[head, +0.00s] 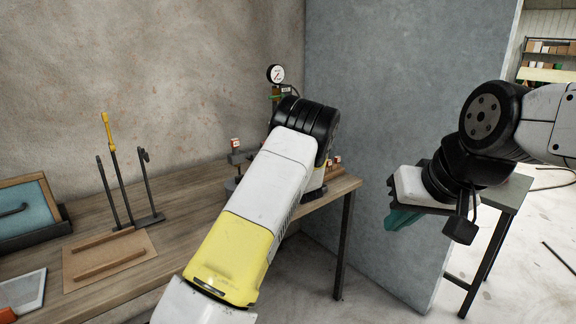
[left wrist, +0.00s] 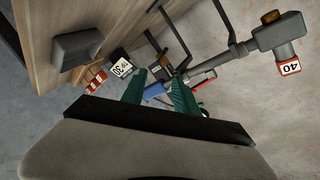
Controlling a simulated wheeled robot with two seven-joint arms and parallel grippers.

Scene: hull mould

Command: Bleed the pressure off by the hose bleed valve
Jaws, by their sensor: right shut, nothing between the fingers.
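A pressure gauge (head: 276,74) with a white dial stands on a post at the table's far end. In the left wrist view a pipe (left wrist: 212,62) runs to a dark block fitting (left wrist: 280,35) with a tag reading 40. My left gripper (left wrist: 157,84) has its two teal fingers apart, with a blue part (left wrist: 156,91) seen between or just beyond them; I cannot tell whether they touch it. I cannot tell which part is the bleed valve. In the head view my left arm hides that gripper. My right gripper (head: 400,217) is shut and empty, away from the bench.
A grey partition (head: 400,90) stands behind. A side table (head: 508,192) is beneath my right arm.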

